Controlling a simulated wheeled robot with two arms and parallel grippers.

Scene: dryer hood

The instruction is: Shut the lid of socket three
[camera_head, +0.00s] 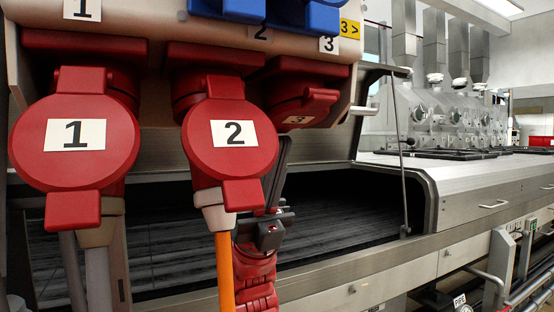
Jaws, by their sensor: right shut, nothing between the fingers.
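Socket three (285,66) is the red socket at the right end of the row under the panel. Its red lid (318,101), with a small label 3, is seen at a steep slant, its labelled face turned downward. I cannot tell whether it lies fully against the socket. My right gripper (284,143) is shut and empty. Its dark fingers point up just below the lid, partly hidden behind the lid of socket two; I cannot tell whether they touch lid three. My left gripper is not in view.
Socket two's round red lid (231,165) and its orange cable (225,270) stand close left of my right gripper. Socket one's lid (76,165) is further left. A dark opening of the steel machine (340,215) lies behind. A thin rod (401,160) stands to the right.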

